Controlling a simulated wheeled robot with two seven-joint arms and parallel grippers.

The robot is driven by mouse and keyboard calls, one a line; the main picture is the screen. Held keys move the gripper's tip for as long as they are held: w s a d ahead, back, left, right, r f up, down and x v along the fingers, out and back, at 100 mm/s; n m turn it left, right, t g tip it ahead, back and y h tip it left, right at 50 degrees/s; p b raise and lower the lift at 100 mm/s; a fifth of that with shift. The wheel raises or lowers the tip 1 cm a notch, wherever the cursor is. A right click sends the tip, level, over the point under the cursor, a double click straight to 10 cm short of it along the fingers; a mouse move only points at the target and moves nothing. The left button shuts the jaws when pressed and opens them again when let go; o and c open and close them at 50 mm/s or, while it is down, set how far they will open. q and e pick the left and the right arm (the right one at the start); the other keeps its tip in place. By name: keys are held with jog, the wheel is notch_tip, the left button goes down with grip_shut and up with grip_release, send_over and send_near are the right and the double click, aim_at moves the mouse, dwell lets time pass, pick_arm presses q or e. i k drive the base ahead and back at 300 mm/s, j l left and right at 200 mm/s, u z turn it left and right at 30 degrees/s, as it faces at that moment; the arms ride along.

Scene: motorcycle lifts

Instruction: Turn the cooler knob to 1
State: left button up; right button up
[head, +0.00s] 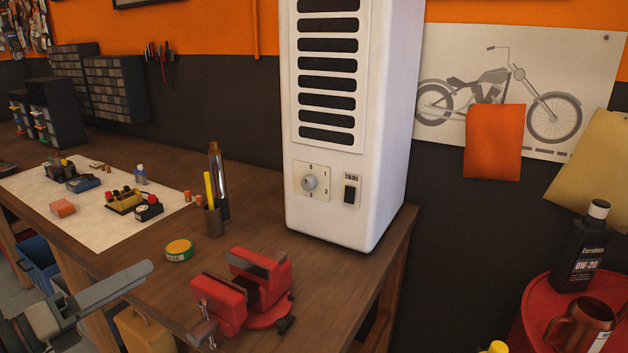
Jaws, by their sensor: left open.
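The white cooler (395,120) stands upright at the right end of the wooden workbench, vents facing me. Its round grey knob (309,183) sits on a small cream plate (325,172) below the vents. Marks 1 and 2 show on the right side of the plate, with small marks above and below the knob. I cannot tell which mark the knob points to. My left gripper (125,287) is open and empty at the lower left, in front of the bench and well apart from the knob. My right gripper is not in view.
A red vise (245,290) stands on the bench's front edge, between my left gripper and the cooler. A swing switch (350,191) is right of the knob. A pen cup (213,220) and green-rimmed tin (179,250) stand left. A red drum (540,300) holds a bottle.

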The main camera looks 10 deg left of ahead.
aim_at(308, 183)
jog(key=i+l, duration=0.6)
jog(key=i, duration=0.2)
